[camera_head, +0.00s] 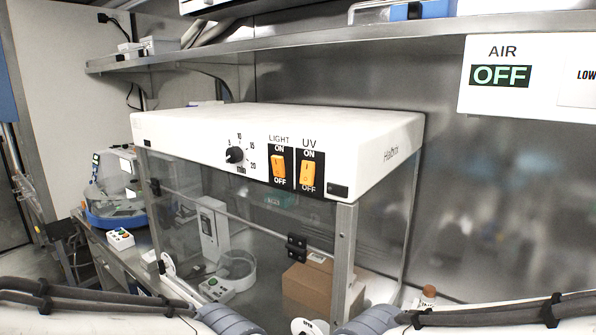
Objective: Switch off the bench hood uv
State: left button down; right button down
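The bench hood (215,121) has a white top housing and clear panels below, and stands on the bench in the middle of the head view. The UV switch (307,173) is an orange rocker on a black plate on the front of the housing, with ON above it and OFF below. I cannot clearly tell which way it is tipped. The similar LIGHT switch (279,166) is just left of it, and the black minute knob (234,155) is further left. Parts of both my arms show along the bottom edge, below the hood. Neither gripper shows.
A brown box (307,287) and small devices show through the hood's clear panels. A blue-based machine (112,218) and a small button box (120,238) stand at left. A metal shelf (330,42) runs above the hood. An AIR OFF panel (520,98) is at upper right.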

aim_at(307, 174)
jog(key=u, duration=0.5)
jog(key=k, duration=1.2)
jog(key=u, duration=0.2)
jog(key=i, duration=0.8)
jog(key=z, duration=0.15)
